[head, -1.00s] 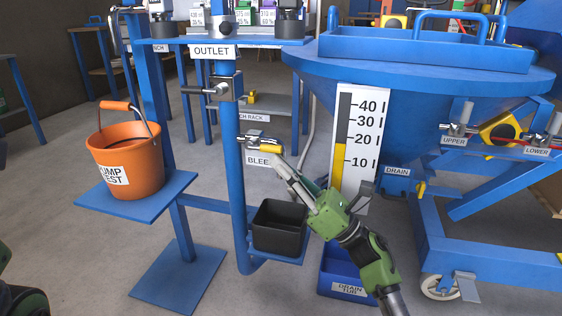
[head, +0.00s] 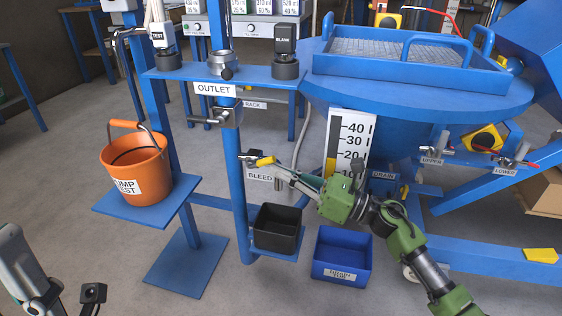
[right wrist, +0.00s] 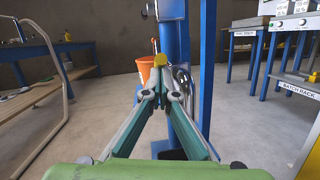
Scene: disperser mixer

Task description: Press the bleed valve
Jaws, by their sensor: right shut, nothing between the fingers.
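The bleed valve (head: 265,161) has a yellow end on a small metal fitting, fixed to the blue outlet post above the BLEED label (head: 259,176). My right gripper (head: 277,169) is shut and empty, its tips right at the yellow end. In the right wrist view the yellow end (right wrist: 160,60) shows straight ahead of the closed tips (right wrist: 160,88). I cannot tell whether they touch. A grey part at the lower left edge of the head view seems to be my left arm; its fingertips are not seen.
A black bin (head: 277,229) sits on a low shelf below the valve, with the blue drain tub (head: 341,258) to its right. A level gauge (head: 347,148) stands right of the valve. An orange bucket (head: 135,170) stands on a blue platform to the left.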

